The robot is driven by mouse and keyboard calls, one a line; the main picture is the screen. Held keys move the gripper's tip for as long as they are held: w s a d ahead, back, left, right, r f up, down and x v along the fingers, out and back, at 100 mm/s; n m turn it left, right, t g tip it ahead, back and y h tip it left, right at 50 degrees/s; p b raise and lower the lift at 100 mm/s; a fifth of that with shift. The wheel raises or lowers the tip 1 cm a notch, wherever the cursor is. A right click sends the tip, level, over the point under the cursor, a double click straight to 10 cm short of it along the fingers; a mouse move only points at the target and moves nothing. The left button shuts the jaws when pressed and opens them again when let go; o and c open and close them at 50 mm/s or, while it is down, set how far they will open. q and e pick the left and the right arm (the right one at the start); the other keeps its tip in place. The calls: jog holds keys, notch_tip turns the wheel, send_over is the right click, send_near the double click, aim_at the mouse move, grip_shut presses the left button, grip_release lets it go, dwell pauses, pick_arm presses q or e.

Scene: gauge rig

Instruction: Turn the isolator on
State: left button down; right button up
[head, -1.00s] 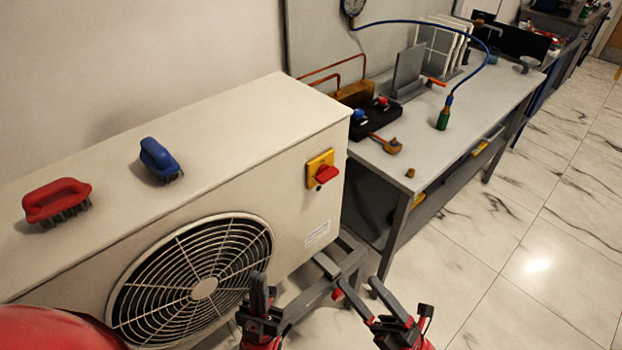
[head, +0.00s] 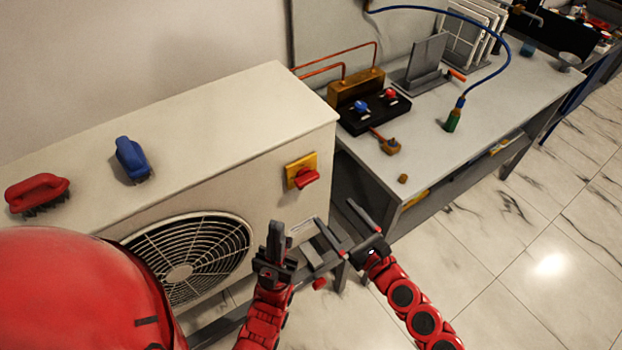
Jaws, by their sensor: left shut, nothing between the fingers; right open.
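The isolator is a yellow plate (head: 295,166) with a red rotary handle (head: 307,178) on the front right of the white fan unit (head: 230,110). The handle sticks out and looks roughly level, slightly tilted. My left gripper (head: 275,232) is shut and empty, pointing up in front of the fan unit, below and left of the isolator. My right gripper (head: 338,222) is open and empty, below and right of the isolator. Neither gripper touches the handle. The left gripper's fingers overlap the front of the unit in the picture.
A red brush (head: 38,192) and a blue brush (head: 131,157) lie on top of the unit. The fan grille (head: 190,255) is left of my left gripper. A grey workbench (head: 480,105) at right holds a black manifold (head: 372,112), a hose and tools. Marble floor is clear at right.

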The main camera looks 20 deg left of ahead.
aim_at(310, 182)
jog(key=p+x, duration=0.2)
jog(key=x, duration=0.8)
jog(key=shift+w+a+r, duration=0.1)
jog(key=shift+w, duration=0.05)
jog(key=shift+w+a, duration=0.4)
jog(key=shift+a, duration=0.15)
jog(key=shift+c, duration=0.3)
jog(key=c, duration=1.2)
